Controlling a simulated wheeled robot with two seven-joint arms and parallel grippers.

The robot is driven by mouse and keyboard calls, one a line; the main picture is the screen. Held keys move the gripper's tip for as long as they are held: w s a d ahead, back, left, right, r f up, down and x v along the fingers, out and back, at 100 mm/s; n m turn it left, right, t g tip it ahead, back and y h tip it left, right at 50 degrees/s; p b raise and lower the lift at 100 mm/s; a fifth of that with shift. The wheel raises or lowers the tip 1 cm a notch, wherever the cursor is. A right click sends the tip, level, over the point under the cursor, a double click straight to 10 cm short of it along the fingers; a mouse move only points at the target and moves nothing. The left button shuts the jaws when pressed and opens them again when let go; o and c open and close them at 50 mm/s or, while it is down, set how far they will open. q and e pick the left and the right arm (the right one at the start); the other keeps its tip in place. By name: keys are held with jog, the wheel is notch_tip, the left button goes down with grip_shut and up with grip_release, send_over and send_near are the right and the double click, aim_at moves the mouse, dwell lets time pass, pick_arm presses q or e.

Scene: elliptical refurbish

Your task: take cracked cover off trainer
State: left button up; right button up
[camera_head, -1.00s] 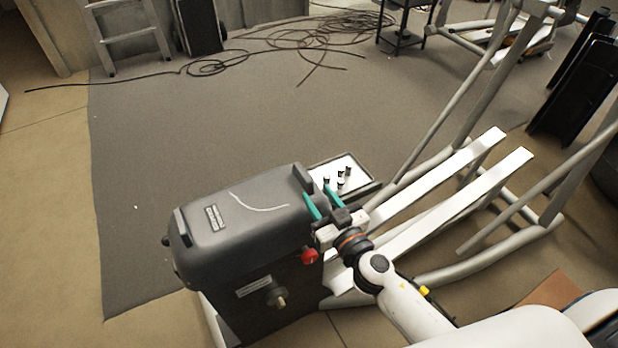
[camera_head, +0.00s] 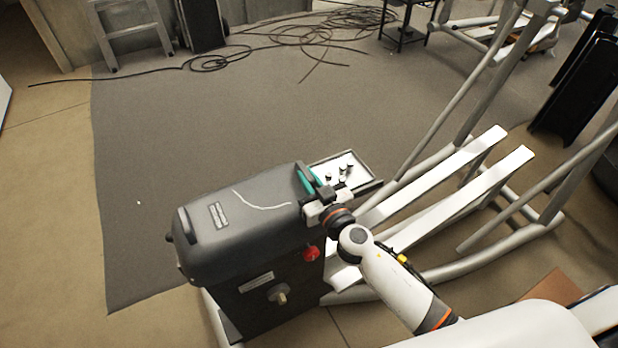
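The trainer's dark grey cover (camera_head: 238,222) sits on top of the black housing (camera_head: 268,302), with a pale curved crack line across its top and a small label. A raised dark handle stands at the cover's right end. My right gripper (camera_head: 308,182), with teal fingers, is at this handle. One finger shows against the handle; the other is mostly hidden, so I cannot tell whether they are shut on it. The cover looks seated on the housing. My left gripper is out of view.
A tray (camera_head: 374,186) with several small dark-and-white parts lies behind the gripper. A red knob (camera_head: 311,253) sticks out below it. The trainer's white rails (camera_head: 440,210) run right. Dark mat (camera_head: 180,120) lies clear behind, with cables (camera_head: 290,50) farther back.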

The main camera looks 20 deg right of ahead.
jog(key=shift+r, duration=0.2)
grip_shut()
jog(key=shift+r, duration=0.25)
jog(key=shift+r+p, duration=3.85)
jog(key=shift+r, duration=0.05)
